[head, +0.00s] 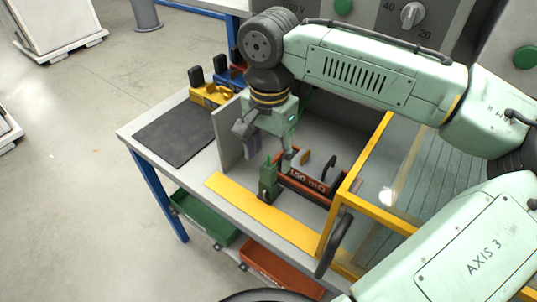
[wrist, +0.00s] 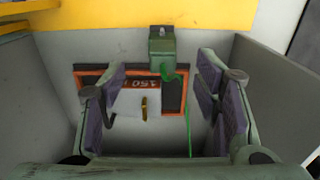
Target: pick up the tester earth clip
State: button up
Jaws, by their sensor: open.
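The earth clip looks to be the small dark green block-like piece (head: 268,180) at the front edge of the orange-framed tester plate marked 150 mΩ (head: 305,181). It also shows in the wrist view (wrist: 163,48), with a green lead running down beside the plate. My gripper (head: 268,152) is open and empty above the bay, pointing down. In the wrist view my gripper (wrist: 160,95) has its purple-grey pads on either side of the plate, and the clip appears between and beyond the fingertips, not touched.
A grey partition (head: 228,135) stands left of the bay, and a yellow-framed clear enclosure (head: 375,155) with a dark handle is at right. A yellow strip (head: 262,215) runs along the bench front. A dark mat (head: 175,132) and yellow clamp-like item (head: 209,95) are at left.

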aim_at(269, 168)
jog(key=shift+w+f, duration=0.2)
notch_tip(269, 168, down, 5)
jog(key=shift+s+f, duration=0.1)
jog(key=shift+s, duration=0.05)
notch_tip(269, 168, down, 5)
jog(key=b, duration=0.4)
jog(key=shift+f, duration=0.1)
jog(key=c, duration=1.3)
jog(key=shift+o, duration=0.2)
jog(key=shift+r, duration=0.25)
